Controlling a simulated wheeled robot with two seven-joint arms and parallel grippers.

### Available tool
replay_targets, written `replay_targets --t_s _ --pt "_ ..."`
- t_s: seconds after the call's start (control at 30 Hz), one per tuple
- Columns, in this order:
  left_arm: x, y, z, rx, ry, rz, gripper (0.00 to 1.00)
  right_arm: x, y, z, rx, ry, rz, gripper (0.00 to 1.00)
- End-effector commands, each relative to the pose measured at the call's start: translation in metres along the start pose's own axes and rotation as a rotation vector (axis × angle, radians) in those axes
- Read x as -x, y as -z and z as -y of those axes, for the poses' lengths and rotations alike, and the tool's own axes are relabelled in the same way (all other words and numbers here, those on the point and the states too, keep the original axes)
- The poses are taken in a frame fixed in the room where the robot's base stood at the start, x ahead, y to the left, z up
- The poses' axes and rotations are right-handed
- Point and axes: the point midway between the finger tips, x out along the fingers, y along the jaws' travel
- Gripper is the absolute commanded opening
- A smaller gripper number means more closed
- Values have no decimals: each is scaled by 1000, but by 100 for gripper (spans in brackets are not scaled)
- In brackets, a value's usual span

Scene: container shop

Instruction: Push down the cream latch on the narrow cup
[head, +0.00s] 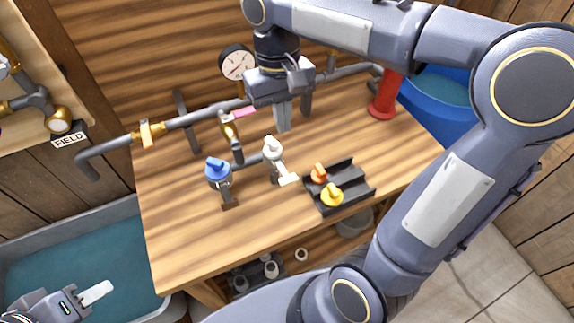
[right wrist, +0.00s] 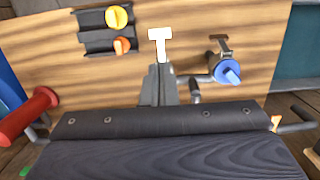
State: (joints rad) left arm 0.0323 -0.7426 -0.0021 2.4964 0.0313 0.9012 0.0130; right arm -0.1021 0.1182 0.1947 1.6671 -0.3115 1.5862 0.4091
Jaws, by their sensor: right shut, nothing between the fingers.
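A narrow fitting with a cream top (head: 272,148) stands on the wooden bench; I take it for the narrow cup. A cream T-shaped piece (head: 288,179), which looks like its latch, sticks out low on its near side. The latch also shows in the right wrist view (right wrist: 160,36), beyond the fingertips. My right gripper (head: 283,129) is shut and empty, pointing down just behind the cream top. In the right wrist view its fingers (right wrist: 161,70) hide most of the fitting. Contact cannot be told. My left gripper (head: 98,292) is low at the left, far from the fitting; its jaw opening is unclear.
A blue-topped fitting (head: 218,170) stands left of the cream one. A black tray (head: 354,204) to the right holds an orange (head: 319,173) and a yellow piece (head: 332,195). A pipe with a gauge (head: 237,63) runs behind. A red cylinder (head: 384,97) stands at back right.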

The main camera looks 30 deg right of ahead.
Motion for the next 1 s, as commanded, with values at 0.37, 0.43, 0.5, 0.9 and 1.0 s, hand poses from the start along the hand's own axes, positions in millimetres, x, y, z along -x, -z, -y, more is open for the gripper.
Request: replay_targets --t_s 0.37,0.43,0.5,0.9,1.0 --pt "-1 0 0 0 0 0 36 -9 0 0 0 1 1 0" --pt "-1 -1 0 0 0 0 36 -19 -1 0 0 0 2 0" --pt "-2 -1 1 0 0 0 36 -31 -1 0 0 0 3 0" --pt "-2 -1 1 0 0 0 36 -113 -1 0 1 1 4 0" --pt "-2 -1 1 0 0 0 36 -126 -1 0 1 2 2 0"
